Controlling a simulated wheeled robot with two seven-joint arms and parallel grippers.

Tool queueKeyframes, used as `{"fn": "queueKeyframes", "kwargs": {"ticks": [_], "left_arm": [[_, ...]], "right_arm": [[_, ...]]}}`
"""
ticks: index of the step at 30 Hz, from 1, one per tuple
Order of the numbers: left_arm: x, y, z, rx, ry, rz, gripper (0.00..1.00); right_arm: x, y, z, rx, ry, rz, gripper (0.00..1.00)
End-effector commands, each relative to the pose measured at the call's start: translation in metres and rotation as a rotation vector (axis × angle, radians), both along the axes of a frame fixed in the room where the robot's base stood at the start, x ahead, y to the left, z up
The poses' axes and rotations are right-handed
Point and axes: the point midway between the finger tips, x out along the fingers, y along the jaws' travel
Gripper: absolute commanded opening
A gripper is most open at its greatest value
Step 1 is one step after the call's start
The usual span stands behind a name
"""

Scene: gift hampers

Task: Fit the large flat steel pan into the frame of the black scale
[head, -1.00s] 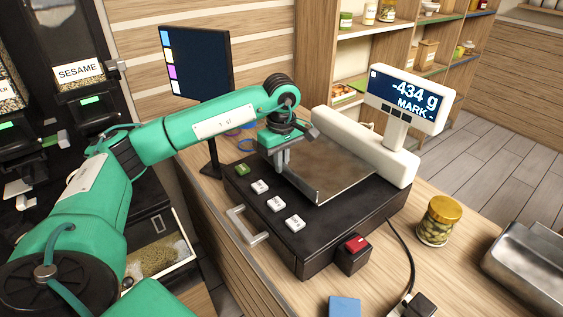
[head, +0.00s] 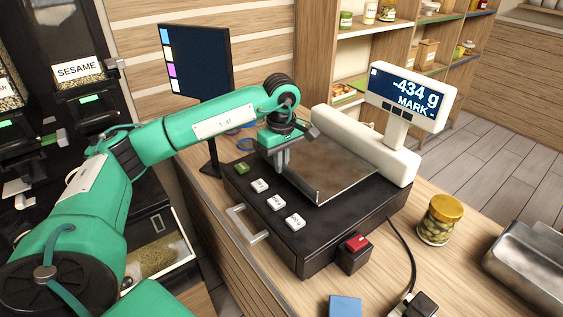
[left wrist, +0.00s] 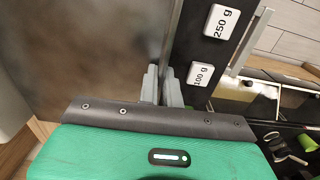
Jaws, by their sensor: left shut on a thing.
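The flat steel pan (head: 338,170) lies level over the top of the black scale (head: 318,228), beside the white column base. Its near rim stands up as a thin lip. My left gripper (head: 283,162) is shut on the pan's left edge, and in the left wrist view its fingers (left wrist: 161,85) pinch that edge beside the black key panel. The pan (left wrist: 85,50) fills the left of that view. The display (head: 408,97) reads -434 g and MARK. I cannot tell whether the pan is seated in the frame. My right gripper is out of view.
A jar with a gold lid (head: 440,220) and a steel tray (head: 530,262) stand right of the scale. A red button box (head: 355,252) and cable are at its front. A monitor (head: 197,65) stands behind on the left.

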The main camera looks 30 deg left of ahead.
Motion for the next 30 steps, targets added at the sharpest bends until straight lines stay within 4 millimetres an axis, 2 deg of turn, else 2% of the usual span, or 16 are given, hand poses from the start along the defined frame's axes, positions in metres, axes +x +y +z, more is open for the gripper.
{"fn": "queueKeyframes", "kwargs": {"ticks": [30], "left_arm": [[0.0004, -0.0002, -0.0026, -0.001, -0.003, 0.000, 0.00]], "right_arm": [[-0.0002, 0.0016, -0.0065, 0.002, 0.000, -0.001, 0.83]]}}
